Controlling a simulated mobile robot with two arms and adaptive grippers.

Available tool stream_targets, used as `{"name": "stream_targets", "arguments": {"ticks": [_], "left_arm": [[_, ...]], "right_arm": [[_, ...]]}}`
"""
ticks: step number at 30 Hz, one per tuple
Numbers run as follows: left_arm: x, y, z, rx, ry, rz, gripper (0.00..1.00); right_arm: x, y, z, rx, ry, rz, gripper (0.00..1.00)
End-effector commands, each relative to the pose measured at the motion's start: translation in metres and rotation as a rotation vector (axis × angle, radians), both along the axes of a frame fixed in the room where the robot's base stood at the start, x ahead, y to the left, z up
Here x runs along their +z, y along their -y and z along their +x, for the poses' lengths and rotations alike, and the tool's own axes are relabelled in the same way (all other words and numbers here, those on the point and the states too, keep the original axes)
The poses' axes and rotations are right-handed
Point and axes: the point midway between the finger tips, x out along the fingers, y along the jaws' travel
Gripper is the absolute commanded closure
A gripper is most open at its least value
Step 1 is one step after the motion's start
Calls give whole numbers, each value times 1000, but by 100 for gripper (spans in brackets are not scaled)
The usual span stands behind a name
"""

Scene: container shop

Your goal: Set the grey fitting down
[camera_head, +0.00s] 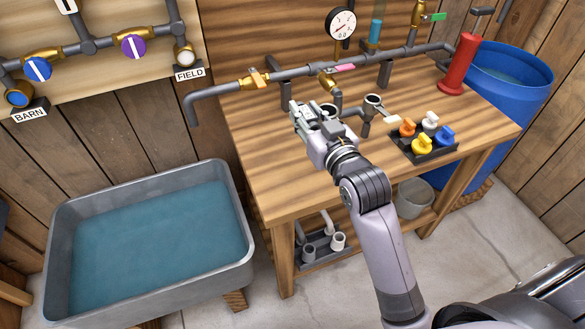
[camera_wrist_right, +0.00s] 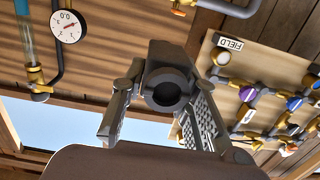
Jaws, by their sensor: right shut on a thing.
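My right gripper (camera_head: 303,115) is over the left part of the wooden workbench, just in front of the pipe run. In the right wrist view, the right gripper (camera_wrist_right: 165,110) is shut on the grey fitting (camera_wrist_right: 166,75), a dark grey piece with a round opening turned to the camera. The fitting is between the two ridged fingers. In the head view the gripper mostly hides it, and I cannot tell whether it touches the bench. My left gripper is not in view.
The bench (camera_head: 255,190) has bare wood at its front left. A pipe run (camera_head: 300,72) with a gauge (camera_head: 341,24) crosses its back. A black tray (camera_head: 424,147) of coloured valves and a red cylinder (camera_head: 460,64) stand right. A water trough (camera_head: 150,240) is left.

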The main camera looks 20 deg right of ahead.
Motion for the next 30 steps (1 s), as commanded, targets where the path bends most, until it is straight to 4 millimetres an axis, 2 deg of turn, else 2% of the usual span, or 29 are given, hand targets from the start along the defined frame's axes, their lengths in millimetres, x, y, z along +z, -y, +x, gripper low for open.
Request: {"name": "stream_targets", "arguments": {"ticks": [1, 4, 12, 15, 19, 30], "left_arm": [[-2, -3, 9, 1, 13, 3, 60], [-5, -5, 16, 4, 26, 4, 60], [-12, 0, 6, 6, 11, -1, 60], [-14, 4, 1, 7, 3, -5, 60], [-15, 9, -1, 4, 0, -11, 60], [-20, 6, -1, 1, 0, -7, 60]], "right_arm": [[-16, 0, -1, 0, -9, 1, 100], [-43, 0, -1, 0, -10, 1, 100], [-114, 0, -2, -1, -7, -1, 100], [-132, 0, -1, -1, -4, -1, 100], [-144, 0, -1, -1, -1, -1, 100], [-188, 0, -1, -1, -1, -1, 100]]}}
